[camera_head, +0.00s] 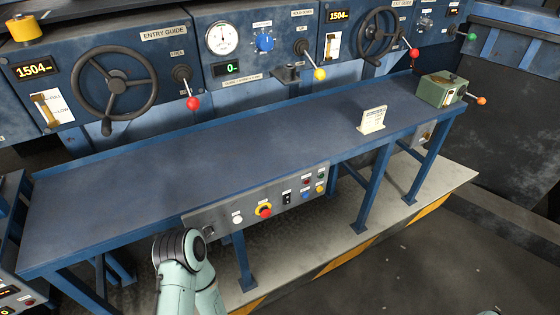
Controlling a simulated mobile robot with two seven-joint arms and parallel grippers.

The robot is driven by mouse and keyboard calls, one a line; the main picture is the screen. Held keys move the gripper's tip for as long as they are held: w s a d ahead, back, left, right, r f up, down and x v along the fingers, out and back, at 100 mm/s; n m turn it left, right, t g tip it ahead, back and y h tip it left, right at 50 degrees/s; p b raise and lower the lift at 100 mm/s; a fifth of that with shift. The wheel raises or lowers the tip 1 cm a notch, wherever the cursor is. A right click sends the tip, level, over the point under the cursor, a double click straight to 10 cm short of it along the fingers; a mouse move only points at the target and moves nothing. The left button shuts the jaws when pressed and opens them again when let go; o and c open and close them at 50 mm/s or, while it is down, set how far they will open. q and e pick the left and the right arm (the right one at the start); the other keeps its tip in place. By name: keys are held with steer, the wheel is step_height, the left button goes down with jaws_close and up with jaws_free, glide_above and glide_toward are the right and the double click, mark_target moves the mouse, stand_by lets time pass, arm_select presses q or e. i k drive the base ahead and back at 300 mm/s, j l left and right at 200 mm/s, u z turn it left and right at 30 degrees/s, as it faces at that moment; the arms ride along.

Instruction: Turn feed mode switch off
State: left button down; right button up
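I cannot read any label that names the feed mode switch. A grey control panel (225,217) on the front of the blue table carries a small black switch (286,197), a red-and-yellow emergency button (264,210), a white button (237,218) and several small coloured buttons at its right end. A blue rotary knob (265,42) sits on the machine's upper panel, beside a round dial gauge. The switch positions are too small to tell. A pale green arm of mine rises at the bottom, left of centre, below the front panel. Neither of my grippers shows.
The long blue table (190,160) is mostly bare, with a white sign (373,119) and a green box (440,89) with an orange-tipped lever at its right. Black handwheels (117,85) and ball-ended levers project behind. A pale platform (440,185) with yellow-black edging lies below.

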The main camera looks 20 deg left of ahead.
mark_target(209, 231)
steer(key=u, duration=1.45)
steer(key=j+u, duration=0.65)
steer(key=k+l, duration=0.05)
